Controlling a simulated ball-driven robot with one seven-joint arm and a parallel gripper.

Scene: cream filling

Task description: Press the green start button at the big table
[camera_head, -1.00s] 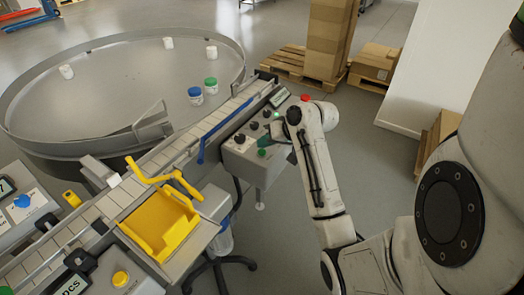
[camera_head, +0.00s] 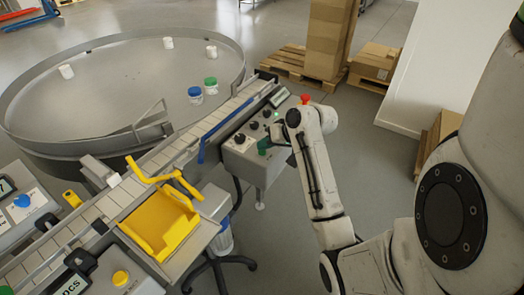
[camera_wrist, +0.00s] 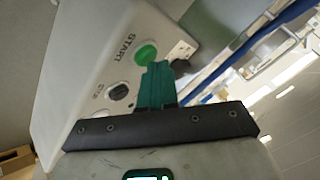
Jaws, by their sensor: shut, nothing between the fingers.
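The green start button (camera_wrist: 146,54) shows in the wrist view on the pale control box, with "START" printed beside it. My gripper (camera_wrist: 158,66) has teal fingers, shut together with nothing between them. Their tips overlap the lower right edge of the button in this view; I cannot tell whether they touch it. In the head view my gripper (camera_head: 263,146) is at the front of the control box (camera_head: 238,162) beside the conveyor, and its fingers hide the start button there.
A dark knob (camera_wrist: 118,91) sits near the start button. The conveyor (camera_head: 150,160) with a blue rail (camera_head: 203,150) runs alongside, with a yellow tray (camera_head: 160,222) nearer. A round table (camera_head: 110,95) holds several jars.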

